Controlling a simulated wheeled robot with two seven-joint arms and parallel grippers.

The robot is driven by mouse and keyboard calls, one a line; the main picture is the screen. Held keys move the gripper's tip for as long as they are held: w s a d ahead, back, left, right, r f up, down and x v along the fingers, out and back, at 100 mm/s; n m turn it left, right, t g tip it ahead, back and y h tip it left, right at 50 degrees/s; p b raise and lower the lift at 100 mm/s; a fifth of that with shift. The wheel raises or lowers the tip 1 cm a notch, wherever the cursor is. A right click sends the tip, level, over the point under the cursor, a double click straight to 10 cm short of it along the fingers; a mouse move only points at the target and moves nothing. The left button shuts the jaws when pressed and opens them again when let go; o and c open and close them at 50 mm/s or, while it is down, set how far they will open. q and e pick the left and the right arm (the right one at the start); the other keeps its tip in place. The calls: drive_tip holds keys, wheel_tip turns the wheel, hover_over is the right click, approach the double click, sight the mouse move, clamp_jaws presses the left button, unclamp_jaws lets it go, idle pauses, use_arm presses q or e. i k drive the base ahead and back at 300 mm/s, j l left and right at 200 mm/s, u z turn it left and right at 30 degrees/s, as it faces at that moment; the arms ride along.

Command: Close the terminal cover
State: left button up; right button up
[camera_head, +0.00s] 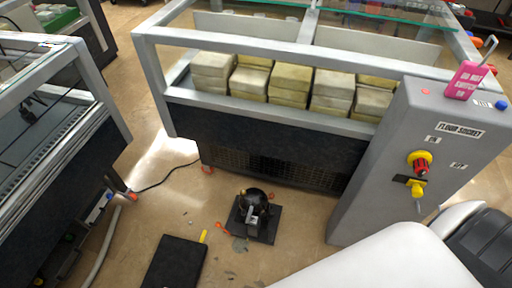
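A small black vacuum pump (262,198) stands on a dark square base (252,220) on the floor, in the middle of the lower part of the head view. A small light grey part (252,221) shows on its near side. The terminal cover is too small to make out, so I cannot tell whether it is open or shut. Neither of my grippers is in view. White and black parts at the lower right look like my own arm, and they hide the floor there.
A grey cabinet labelled FLOOR SOCKET (400,130) stands at the right, with a red and yellow switch (420,163). A framed case with stacked blocks (289,84) stands behind the pump. A black flat box (174,262) and small debris lie on the floor. Another case (108,98) is left.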

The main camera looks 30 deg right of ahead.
sight(245, 213)
drive_tip(key=z, duration=0.75)
